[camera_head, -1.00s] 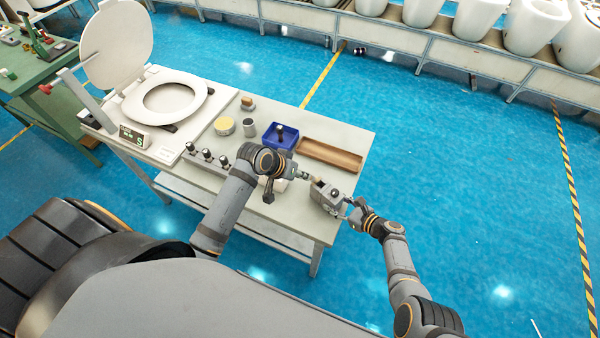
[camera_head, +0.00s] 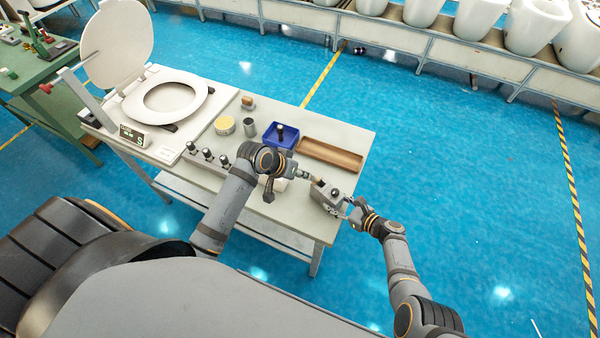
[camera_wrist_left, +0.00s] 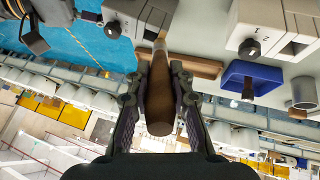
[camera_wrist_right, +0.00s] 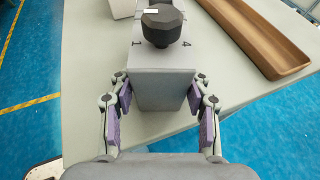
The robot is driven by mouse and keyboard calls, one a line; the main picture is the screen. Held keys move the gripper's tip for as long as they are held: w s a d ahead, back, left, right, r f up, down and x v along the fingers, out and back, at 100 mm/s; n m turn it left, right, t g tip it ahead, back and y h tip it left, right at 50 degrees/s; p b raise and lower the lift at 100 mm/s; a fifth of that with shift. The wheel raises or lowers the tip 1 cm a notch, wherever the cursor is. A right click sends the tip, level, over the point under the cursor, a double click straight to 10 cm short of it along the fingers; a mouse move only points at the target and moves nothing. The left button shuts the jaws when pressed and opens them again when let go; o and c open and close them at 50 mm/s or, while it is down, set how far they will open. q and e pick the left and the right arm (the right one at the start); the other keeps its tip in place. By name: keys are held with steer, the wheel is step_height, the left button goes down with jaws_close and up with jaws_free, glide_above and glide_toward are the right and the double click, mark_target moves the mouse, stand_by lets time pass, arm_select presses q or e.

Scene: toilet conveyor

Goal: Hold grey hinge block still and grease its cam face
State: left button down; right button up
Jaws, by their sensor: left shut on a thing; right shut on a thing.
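The grey hinge block (camera_head: 325,193) with a black knob sits at the right end of the bench. My right gripper (camera_head: 352,208) is shut on it from the right. In the right wrist view the block (camera_wrist_right: 165,85) stands between the fingers (camera_wrist_right: 160,108), its knob (camera_wrist_right: 161,27) at the far side. My left gripper (camera_wrist_left: 160,95) is shut on the brown wooden handle of a brush (camera_wrist_left: 161,100). The brush's pale tip points at the block (camera_wrist_left: 138,14) in the left wrist view. I cannot tell whether it touches. The cam face is not clearly visible.
The bench (camera_head: 352,140) also holds a blue bin (camera_head: 291,141), a wooden tray (camera_head: 331,155), a grey cup (camera_head: 250,127), a yellow-topped tin (camera_head: 224,125) and several black-knobbed blocks (camera_head: 207,154). A toilet seat (camera_head: 196,92) lies at the left. Open blue floor lies beyond the right edge.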

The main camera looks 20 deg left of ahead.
arm_select(q)
steer(key=shift+r, duration=3.4)
steer(key=shift+f, duration=0.1)
steer(key=shift+d+f, duration=0.15)
steer(key=shift+f, duration=1.2)
steer(key=shift+d+f, duration=0.15)
steer(key=shift+f, duration=1.15)
steer(key=shift+f, duration=0.8)
steer(key=shift+w, duration=0.3)
steer(key=shift+w, duration=0.1)
